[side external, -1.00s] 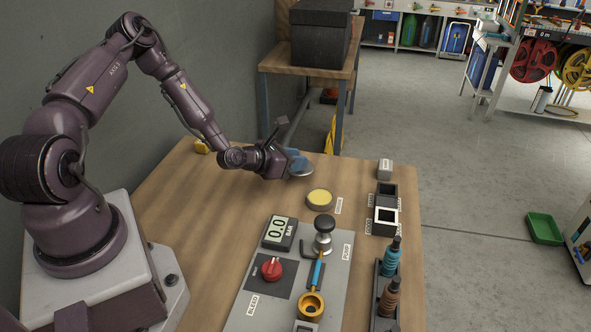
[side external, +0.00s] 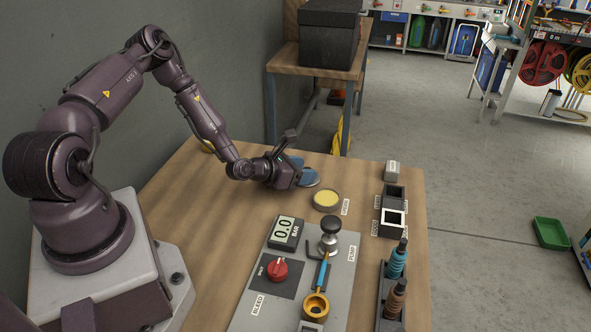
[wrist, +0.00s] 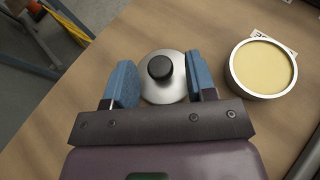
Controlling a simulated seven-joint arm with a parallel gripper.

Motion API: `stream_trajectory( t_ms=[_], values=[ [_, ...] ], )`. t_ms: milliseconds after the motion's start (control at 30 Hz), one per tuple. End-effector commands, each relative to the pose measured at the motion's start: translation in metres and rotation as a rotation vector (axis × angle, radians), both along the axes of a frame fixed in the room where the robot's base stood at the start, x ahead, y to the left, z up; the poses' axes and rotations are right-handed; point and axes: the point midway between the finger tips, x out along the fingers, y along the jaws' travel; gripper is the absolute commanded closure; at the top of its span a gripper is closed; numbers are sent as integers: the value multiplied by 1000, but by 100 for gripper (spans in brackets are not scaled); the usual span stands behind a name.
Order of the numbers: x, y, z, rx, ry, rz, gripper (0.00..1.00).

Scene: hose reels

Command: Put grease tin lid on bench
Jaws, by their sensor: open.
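The grease tin lid (wrist: 152,93), a silver disc with a black knob (wrist: 160,68), appears to lie flat on the wooden bench (side external: 225,235); in the side view the lid (side external: 311,180) is partly hidden by the fingers. My gripper (wrist: 161,82) is open, with one blue finger on each side of the lid and visible gaps to the knob. My gripper (side external: 303,170) is low over the bench's far part in the side view. The open grease tin (side external: 327,199), filled with yellow grease, stands nearby; it is right of my gripper in the wrist view (wrist: 263,67).
A grey panel (side external: 340,292) with a gauge (side external: 286,232), red knob (side external: 278,270) and pump stands in front. Dark square holders (side external: 393,209) and a rack with two bottle-like tools (side external: 397,262) line the right edge. Bare bench lies left of the panel.

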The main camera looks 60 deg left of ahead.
Motion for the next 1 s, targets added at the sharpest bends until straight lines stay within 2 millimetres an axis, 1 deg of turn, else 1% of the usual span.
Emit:
stream_trajectory(
  t_ms=[67, 167, 500, 633, 767, 867, 967, 1000],
  values=[
    [-2, 0, 4, 0, 0, 1, 49],
    [-16, 1, 9, -2, 0, 3, 49],
    [-82, 0, 37, 5, 2, -2, 49],
    [-100, 0, 44, 2, 1, -2, 49],
    [-109, 0, 48, 8, 3, -6, 49],
    [-108, 0, 52, 95, 37, -58, 49],
    [-103, -1, 63, 311, 118, -190, 49],
    [-101, 0, 69, 428, 161, -263, 49]
  ],
)
